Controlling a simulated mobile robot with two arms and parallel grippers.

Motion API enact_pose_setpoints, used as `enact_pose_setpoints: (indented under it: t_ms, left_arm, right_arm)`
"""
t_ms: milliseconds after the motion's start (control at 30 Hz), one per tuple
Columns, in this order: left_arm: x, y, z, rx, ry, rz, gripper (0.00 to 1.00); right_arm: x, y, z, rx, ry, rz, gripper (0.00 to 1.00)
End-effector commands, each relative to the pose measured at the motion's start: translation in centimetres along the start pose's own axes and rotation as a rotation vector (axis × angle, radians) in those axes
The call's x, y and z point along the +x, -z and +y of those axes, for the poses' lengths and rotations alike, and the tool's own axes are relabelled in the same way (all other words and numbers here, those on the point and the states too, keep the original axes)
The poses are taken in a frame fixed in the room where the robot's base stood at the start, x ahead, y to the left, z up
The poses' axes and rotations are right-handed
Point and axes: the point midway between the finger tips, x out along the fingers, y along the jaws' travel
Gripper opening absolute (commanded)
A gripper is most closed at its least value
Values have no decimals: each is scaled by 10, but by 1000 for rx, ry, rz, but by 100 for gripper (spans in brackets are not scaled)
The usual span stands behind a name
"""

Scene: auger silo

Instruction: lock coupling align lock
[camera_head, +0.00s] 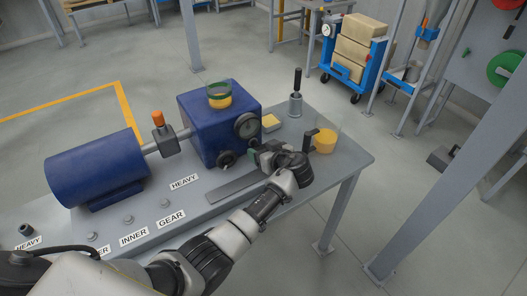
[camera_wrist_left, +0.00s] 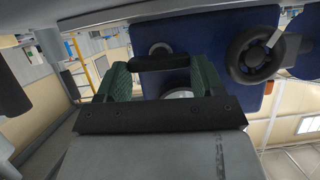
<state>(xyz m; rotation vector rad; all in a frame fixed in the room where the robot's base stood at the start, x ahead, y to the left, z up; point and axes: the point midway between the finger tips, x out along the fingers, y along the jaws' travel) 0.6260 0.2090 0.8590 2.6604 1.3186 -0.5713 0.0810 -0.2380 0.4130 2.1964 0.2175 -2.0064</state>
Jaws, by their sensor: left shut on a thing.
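A blue motor (camera_head: 97,168) and a blue gearbox (camera_head: 205,130) sit on a grey bench, joined by a shaft. A grey coupling block (camera_head: 168,138) with an orange-topped pin (camera_head: 158,119) is on that shaft. My left gripper (camera_head: 257,157) is at the front right side of the gearbox, away from the coupling. In the left wrist view its green-padded fingers (camera_wrist_left: 163,82) are shut on a dark bar-like part (camera_wrist_left: 165,63) in front of the blue gearbox (camera_wrist_left: 215,45). A dark handwheel (camera_wrist_left: 255,55) shows beside it. My right gripper is not in view.
A yellow cup (camera_head: 325,142) and a grey holder with a black handle (camera_head: 296,98) stand on the bench's right part. A blue cart with boxes (camera_head: 355,55) stands on the floor behind.

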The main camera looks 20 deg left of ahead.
Motion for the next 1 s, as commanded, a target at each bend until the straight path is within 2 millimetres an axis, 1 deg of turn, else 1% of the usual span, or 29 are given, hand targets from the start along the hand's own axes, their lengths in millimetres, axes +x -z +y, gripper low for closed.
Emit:
enact_pose_setpoints:
  t_ms: [300,600,800,1000]
  left_arm:
    - [1,-1,4,196,83,2,44]
    - [2,-1,7,389,162,3,44]
    - [1,-1,8,471,196,2,44]
    - [1,0,8,510,211,4,44]
  right_arm:
    - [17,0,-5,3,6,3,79]
    - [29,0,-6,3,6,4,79]
    - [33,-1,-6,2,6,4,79]
    - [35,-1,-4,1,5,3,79]
